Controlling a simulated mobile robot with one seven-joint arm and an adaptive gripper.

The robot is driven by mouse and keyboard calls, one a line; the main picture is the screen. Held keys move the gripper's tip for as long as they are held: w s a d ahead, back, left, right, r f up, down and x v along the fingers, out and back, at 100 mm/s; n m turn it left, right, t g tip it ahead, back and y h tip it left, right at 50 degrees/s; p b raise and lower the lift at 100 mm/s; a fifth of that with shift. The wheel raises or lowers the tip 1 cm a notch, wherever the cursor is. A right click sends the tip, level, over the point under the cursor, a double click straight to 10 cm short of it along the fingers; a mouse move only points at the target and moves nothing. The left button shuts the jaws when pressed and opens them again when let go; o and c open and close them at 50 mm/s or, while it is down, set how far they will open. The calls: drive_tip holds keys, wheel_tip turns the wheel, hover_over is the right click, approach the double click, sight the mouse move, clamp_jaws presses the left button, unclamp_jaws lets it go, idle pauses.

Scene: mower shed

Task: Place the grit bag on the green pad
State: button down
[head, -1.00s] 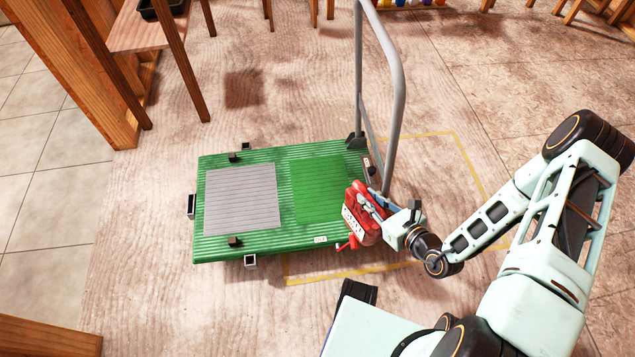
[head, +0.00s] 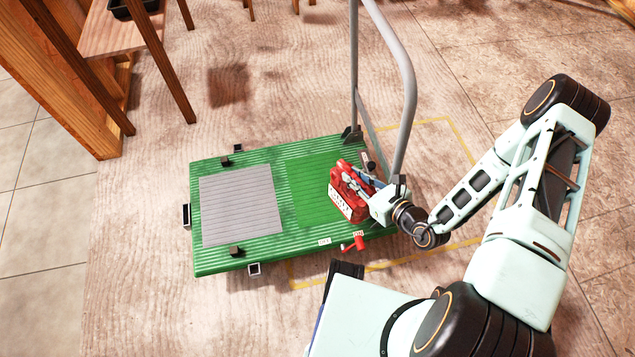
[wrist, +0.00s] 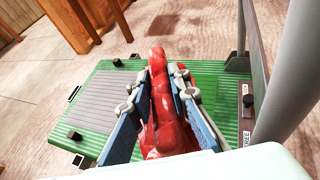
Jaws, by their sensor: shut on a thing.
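The grit bag (head: 347,191) is red with a white label. My gripper (head: 369,184) is shut on it, and in the wrist view the red bag (wrist: 163,95) sits between the two blue-grey fingers (wrist: 160,90). In the head view the bag overlaps the right part of the bright green pad (head: 309,188), hiding some of it. The pad lies on the right half of a green cart deck (head: 260,247). I cannot tell whether the bag touches the pad.
A grey pad (head: 240,205) covers the deck's left half. The cart's tall grey handle (head: 407,95) rises close behind my gripper. A red valve-like part (head: 359,242) shows at the deck's front edge. A wooden bench (head: 115,40) stands at the back left.

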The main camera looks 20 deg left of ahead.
drive_tip(key=w+a+f+b, duration=0.7)
drive_tip(key=w+a+f, duration=0.1)
drive_tip(key=a+f, duration=0.3)
drive_tip(key=shift+a+f, duration=0.4)
drive_tip(key=shift+f, duration=0.5)
drive_tip(key=shift+w+f, duration=0.1)
drive_tip(key=c, duration=2.2)
unclamp_jaws()
drive_tip(key=shift+d+f+b, duration=0.1)
drive_tip(key=shift+f+b, duration=0.05)
drive_tip(key=shift+b, duration=0.15)
drive_tip(key=shift+c, duration=0.2)
drive_tip(key=o, duration=0.4)
